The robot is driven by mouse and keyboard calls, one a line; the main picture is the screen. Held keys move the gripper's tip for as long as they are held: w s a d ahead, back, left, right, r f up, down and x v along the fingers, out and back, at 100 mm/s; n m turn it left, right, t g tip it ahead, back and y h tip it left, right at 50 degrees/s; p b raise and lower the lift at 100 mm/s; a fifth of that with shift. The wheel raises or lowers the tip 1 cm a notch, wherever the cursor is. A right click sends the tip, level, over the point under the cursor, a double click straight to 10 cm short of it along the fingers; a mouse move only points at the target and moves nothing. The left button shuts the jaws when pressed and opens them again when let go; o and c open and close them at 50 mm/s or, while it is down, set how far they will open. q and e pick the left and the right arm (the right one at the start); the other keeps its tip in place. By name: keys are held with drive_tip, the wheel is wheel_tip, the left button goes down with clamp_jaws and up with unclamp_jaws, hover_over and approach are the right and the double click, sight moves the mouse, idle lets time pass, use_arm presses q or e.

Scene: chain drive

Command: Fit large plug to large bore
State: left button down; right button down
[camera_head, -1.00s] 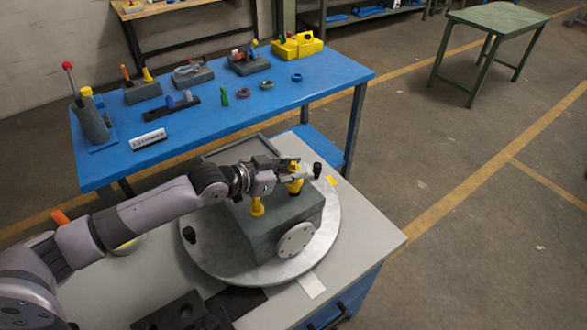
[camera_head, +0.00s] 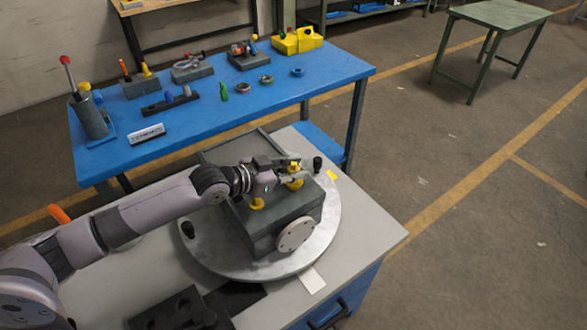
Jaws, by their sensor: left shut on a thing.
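A dark grey housing block (camera_head: 265,235) sits on a round metal turntable (camera_head: 215,262). My left gripper (camera_head: 291,172) is over the block's top at the back right, shut on a yellow plug (camera_head: 294,183). The plug is upright at the top face; its lower end and the bore under it are hidden, so I cannot tell how deep it sits. A second yellow plug (camera_head: 256,204) stands in the block's top, just left of the gripper. A pale round cover with bolt holes (camera_head: 296,235) is on the block's front side. My right gripper is not in view.
Black knobs (camera_head: 317,164) and (camera_head: 188,230) stand up at the turntable's edge. A black fixture (camera_head: 178,312) lies at the front.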

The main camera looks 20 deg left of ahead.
use_arm(q)
drive_tip(key=shift+f, duration=0.2)
drive_tip(key=shift+r, duration=0.1)
drive_tip(key=shift+r+p, duration=1.05)
drive_tip(key=shift+r, duration=0.1)
drive_tip(key=shift+p, duration=0.4)
idle(1.0)
drive_tip(key=shift+f+b, duration=0.95)
drive_tip(key=shift+f, duration=0.35)
drive_tip(key=c, duration=1.3)
unclamp_jaws()
drive_tip(key=shift+c, duration=0.2)
drive_tip(key=shift+o, duration=0.2)
drive_tip(key=shift+s, duration=0.1)
drive_tip(key=shift+f, duration=0.1)
